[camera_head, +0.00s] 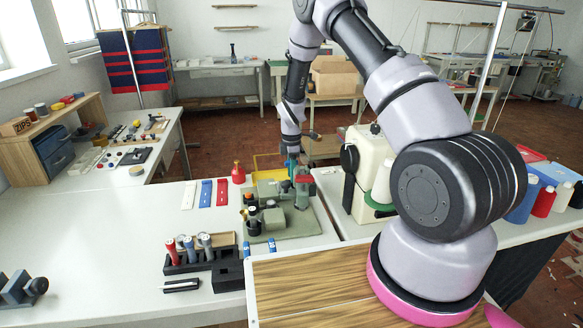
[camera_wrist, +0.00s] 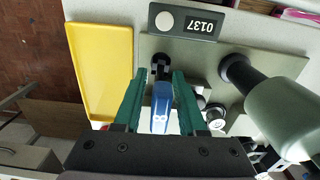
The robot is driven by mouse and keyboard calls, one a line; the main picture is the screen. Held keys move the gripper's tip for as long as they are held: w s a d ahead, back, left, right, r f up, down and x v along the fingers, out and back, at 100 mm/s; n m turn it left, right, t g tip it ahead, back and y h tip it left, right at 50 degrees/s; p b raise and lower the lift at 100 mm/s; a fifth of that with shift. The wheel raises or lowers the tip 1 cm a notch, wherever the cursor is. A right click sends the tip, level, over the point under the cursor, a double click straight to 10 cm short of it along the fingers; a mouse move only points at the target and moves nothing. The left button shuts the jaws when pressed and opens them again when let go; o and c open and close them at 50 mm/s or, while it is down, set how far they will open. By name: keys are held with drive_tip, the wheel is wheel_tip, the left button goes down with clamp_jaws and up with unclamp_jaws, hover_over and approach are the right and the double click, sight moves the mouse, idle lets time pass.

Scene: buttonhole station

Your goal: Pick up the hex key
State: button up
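A blue piece with a white figure 8 (camera_wrist: 161,108), which looks like the hex key's handle, lies between my gripper's green fingers in the wrist view. A dark socket-like part (camera_wrist: 160,66) is just beyond it; the key's shank is not clear. My gripper (camera_wrist: 158,85) is open, with a finger on each side of the blue piece and a gap visible on the left. In the head view my gripper (camera_head: 292,168) points down over the back of the grey-green machine (camera_head: 268,222). The key cannot be made out there.
A yellow tray (camera_wrist: 100,70) lies left of the fingers in the wrist view. A plate marked 0137 (camera_wrist: 186,22) and a large grey-green machine body (camera_wrist: 285,118) are close by. A white sewing-type machine (camera_head: 362,150) stands to the right; the left table (camera_head: 90,240) has free room.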

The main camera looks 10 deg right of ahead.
clamp_jaws()
drive_tip(key=shift+r, duration=0.1)
wheel_tip(320, 180, up, 15)
drive_tip(key=shift+f, duration=0.1)
idle(0.6)
